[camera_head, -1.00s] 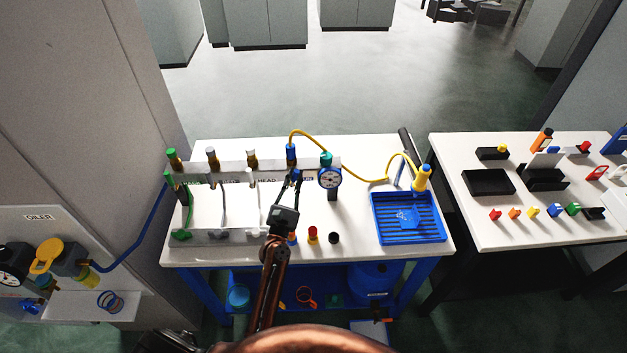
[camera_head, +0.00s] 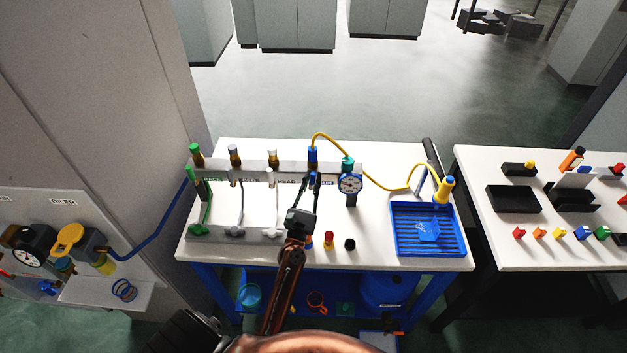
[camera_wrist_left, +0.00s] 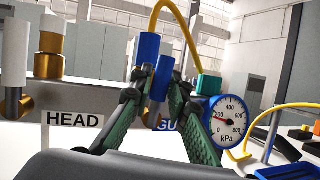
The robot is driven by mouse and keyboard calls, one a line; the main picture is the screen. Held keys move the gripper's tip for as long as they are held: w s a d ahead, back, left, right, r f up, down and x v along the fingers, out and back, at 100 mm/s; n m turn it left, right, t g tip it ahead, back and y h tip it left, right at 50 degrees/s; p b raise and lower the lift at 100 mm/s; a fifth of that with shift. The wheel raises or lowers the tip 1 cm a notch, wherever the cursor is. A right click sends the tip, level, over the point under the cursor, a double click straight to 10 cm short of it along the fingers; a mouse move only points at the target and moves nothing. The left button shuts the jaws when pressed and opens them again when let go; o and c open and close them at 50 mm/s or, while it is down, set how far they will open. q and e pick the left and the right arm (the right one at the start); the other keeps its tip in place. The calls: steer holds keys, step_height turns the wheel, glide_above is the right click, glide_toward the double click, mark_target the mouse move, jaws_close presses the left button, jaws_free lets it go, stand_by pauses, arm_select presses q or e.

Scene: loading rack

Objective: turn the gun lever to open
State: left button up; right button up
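The gun lever (camera_wrist_left: 161,86) is a blue handle hanging below a blue-capped fitting (camera_wrist_left: 148,49) on the manifold, above the partly covered "GU" label (camera_wrist_left: 167,125). My left gripper (camera_head: 311,181) reaches it from the front of the table. In the left wrist view, the green-padded fingertips (camera_wrist_left: 162,77) stand on either side of the lever and appear closed on it, with no clear gap. The lever points down along the fitting. My right gripper is not in view.
A kPa gauge (camera_wrist_left: 227,122) with a teal fitting stands close to the right of the fingers. The "HEAD" valve (camera_head: 272,159) is to the left. Small knobs (camera_head: 329,240) stand in front.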

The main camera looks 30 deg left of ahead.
arm_select(q)
steer(key=o, duration=0.3)
steer(key=shift+o, duration=0.3)
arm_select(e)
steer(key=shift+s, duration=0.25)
arm_select(q)
steer(key=shift+s, duration=0.1)
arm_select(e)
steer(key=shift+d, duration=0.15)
arm_select(q)
steer(key=v, duration=1.2)
